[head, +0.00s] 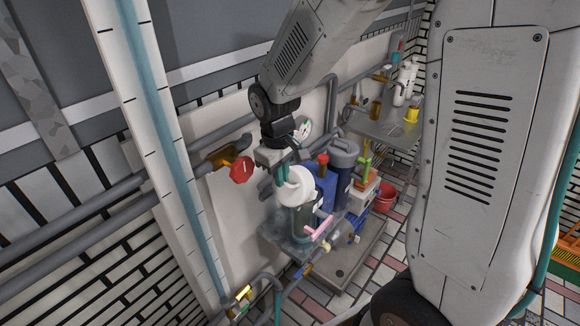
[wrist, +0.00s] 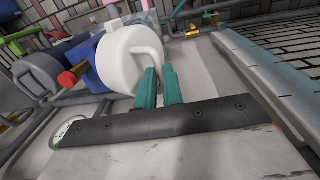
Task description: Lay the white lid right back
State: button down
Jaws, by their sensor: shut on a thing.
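The white lid (head: 297,187) is a thick round disc with a loop handle on its face. In the head view it sits tilted at the top of a dark upright container (head: 306,214); I cannot tell its exact angle or how it joins the container. My gripper (head: 281,172) reaches it from the upper left, its teal fingers shut on the lid's handle. In the wrist view the lid (wrist: 120,62) fills the upper middle, and the gripper (wrist: 157,76) has its fingers at the handle's lower end. The lid hides most of the container there.
A blue body (head: 314,180) and a dark grey cylinder (head: 343,168) stand behind the container. A pink handle (head: 320,228) juts out at its front right. A red valve wheel (head: 242,170) and wall pipes are close on the left. A red bucket (head: 382,198) stands farther right.

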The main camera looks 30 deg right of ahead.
jog(key=shift+s+a+f, duration=0.2)
jog(key=shift+a, duration=0.2)
jog(key=shift+s+a+f, duration=0.2)
jog(key=shift+a, duration=0.25)
jog(key=c, duration=1.5)
grip_release()
jog(key=shift+w+r, duration=0.1)
jog(key=shift+r, duration=0.05)
jog(key=r, duration=0.7)
jog(key=shift+a+r, duration=0.3)
